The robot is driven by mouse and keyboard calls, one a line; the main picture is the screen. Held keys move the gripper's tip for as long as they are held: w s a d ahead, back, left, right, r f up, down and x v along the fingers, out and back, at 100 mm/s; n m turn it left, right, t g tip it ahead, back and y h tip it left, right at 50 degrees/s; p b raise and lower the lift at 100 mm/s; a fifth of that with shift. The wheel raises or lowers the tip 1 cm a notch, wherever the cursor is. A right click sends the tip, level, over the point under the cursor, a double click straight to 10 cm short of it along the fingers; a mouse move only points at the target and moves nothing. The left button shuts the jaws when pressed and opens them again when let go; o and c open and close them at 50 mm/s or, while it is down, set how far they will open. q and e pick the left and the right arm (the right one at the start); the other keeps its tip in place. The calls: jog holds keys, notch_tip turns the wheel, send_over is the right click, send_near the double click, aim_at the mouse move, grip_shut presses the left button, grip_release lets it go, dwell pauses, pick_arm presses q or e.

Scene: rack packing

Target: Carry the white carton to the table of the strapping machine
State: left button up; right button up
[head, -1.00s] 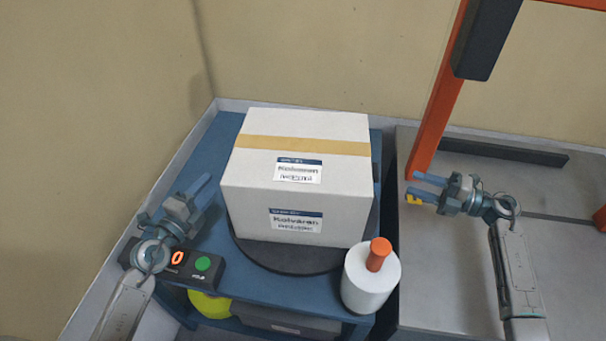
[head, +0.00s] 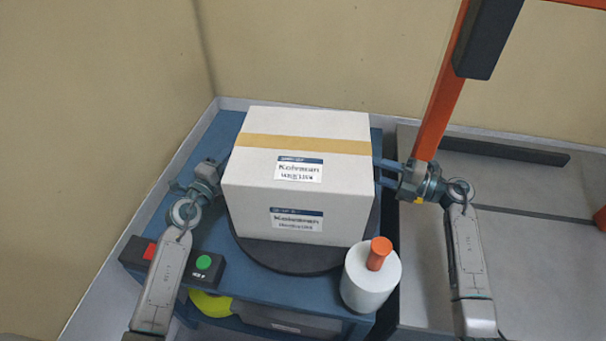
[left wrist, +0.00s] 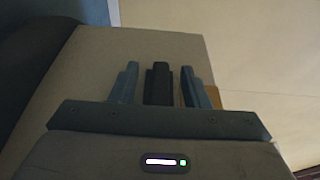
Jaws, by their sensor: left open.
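The white carton (head: 295,185) with a tan tape strip and printed labels sits upright on a dark round turntable (head: 285,258) on the blue stand. My left gripper (head: 222,168) is open at the carton's left side, its fingertips partly hidden by the carton. In the left wrist view, its spread fingers (left wrist: 158,85) point at a carton face (left wrist: 110,60); contact is unclear. My right gripper (head: 384,172) is at the carton's right side, its two fingers apart; contact is unclear.
A white roll with an orange handle (head: 370,282) stands at the blue stand's front right corner. A control box with a green button (head: 205,263) is at the front left. Walls close in behind and at left. A narrow dark gap separates the stand from the grey table.

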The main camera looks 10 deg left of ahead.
pick_arm(q)
grip_shut()
pick_arm(e)
grip_shut()
dwell(1.2)
pick_arm(q)
jog(key=shift+w+r, duration=0.1)
jog(key=shift+r, duration=0.15)
pick_arm(e)
jog(key=shift+r, duration=0.2)
